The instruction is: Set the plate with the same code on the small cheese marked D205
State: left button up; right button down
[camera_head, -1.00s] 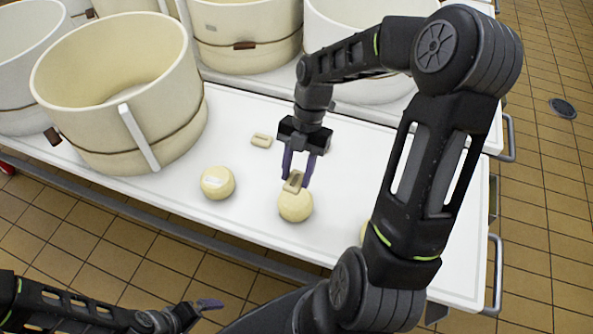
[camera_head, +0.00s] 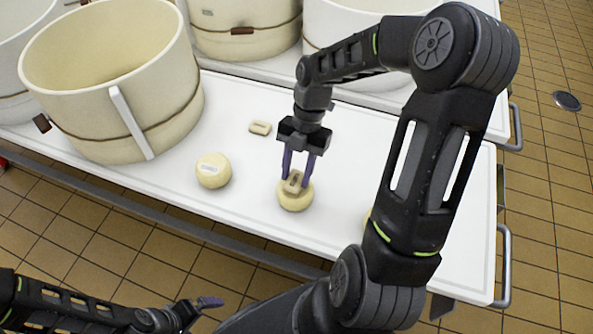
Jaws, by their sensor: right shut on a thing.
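A small round pale cheese (camera_head: 295,201) sits on the white table below my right gripper (camera_head: 297,181). The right gripper's purple fingers are shut on a small tan plate (camera_head: 294,180), which is at the top of this cheese and seems to touch it. A second small cheese (camera_head: 212,176) to the left carries a whitish label. A loose plate (camera_head: 260,128) lies flat on the table behind the cheeses. A third cheese (camera_head: 367,220) is almost wholly hidden by my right arm. No code is readable. My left gripper (camera_head: 208,303) is at the lower left, away from the table; its opening is unclear.
A large open cream vat (camera_head: 120,90) with a brown band stands on the table at the left. More vats (camera_head: 245,40) stand on a surface behind. The white table (camera_head: 235,215) is clear around the cheeses. A metal rail (camera_head: 506,265) runs at its right end.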

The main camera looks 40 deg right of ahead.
jog(key=shift+f+b, duration=0.4)
jog(key=shift+f, duration=0.2)
dwell(0.8)
jog(key=c, duration=0.8)
grip_release()
jog(key=shift+r, duration=0.1)
jog(key=p+v, duration=0.1)
jog(key=v, duration=0.6)
jog(key=shift+w+d+r, duration=0.1)
jog(key=shift+d+r, duration=0.05)
jog(key=shift+r, duration=0.15)
